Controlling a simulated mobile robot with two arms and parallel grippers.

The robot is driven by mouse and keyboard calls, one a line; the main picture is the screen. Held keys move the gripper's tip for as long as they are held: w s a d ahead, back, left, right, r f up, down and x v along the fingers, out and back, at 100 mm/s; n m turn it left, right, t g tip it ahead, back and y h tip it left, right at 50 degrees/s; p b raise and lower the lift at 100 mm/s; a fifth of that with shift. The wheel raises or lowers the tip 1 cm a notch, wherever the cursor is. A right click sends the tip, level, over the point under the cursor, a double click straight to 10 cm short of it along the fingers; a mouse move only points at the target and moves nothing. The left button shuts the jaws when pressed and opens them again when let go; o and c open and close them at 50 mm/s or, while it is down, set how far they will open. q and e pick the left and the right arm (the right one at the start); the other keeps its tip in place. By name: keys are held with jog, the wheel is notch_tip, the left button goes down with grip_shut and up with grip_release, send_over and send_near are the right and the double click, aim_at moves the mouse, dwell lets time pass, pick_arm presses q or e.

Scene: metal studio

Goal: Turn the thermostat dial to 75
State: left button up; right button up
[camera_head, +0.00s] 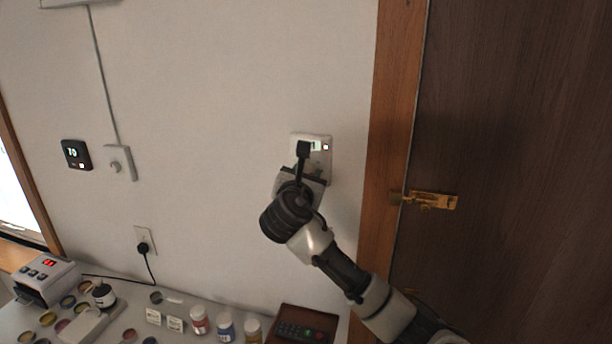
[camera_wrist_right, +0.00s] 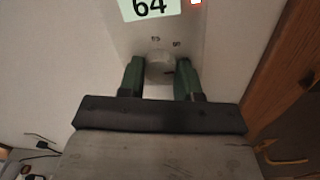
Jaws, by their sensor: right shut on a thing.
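The white thermostat (camera_head: 326,165) is mounted on the wall left of the door frame. It also shows in the right wrist view (camera_wrist_right: 125,42), where its display (camera_wrist_right: 150,8) reads 64. Its round, pale dial (camera_wrist_right: 160,63) sits below the display, between the dark green fingers of my right gripper (camera_wrist_right: 160,78). In the head view my right gripper (camera_head: 303,158) is up against the thermostat and hides the dial. It is shut on the dial. My left gripper is in neither view.
A black panel (camera_head: 76,154) reading about 70 and a white knob box (camera_head: 118,163) are on the wall at left. A wooden door (camera_head: 520,130) with a brass latch (camera_head: 432,201) is at right. A cluttered counter (camera_head: 185,312) with several jars lies below.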

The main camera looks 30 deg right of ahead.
jog(key=shift+m, duration=0.3)
jog(key=shift+f+m+h+b, duration=0.1)
jog(key=shift+m+h+b, duration=0.2)
jog(key=shift+m+b, duration=3.1)
jog(key=shift+m+h+b, duration=0.3)
jog(key=shift+m+b, duration=1.15)
jog(key=shift+m, duration=3.85)
jog(key=o, duration=0.9)
jog(key=shift+w, duration=0.1)
jog(key=shift+a, duration=0.15)
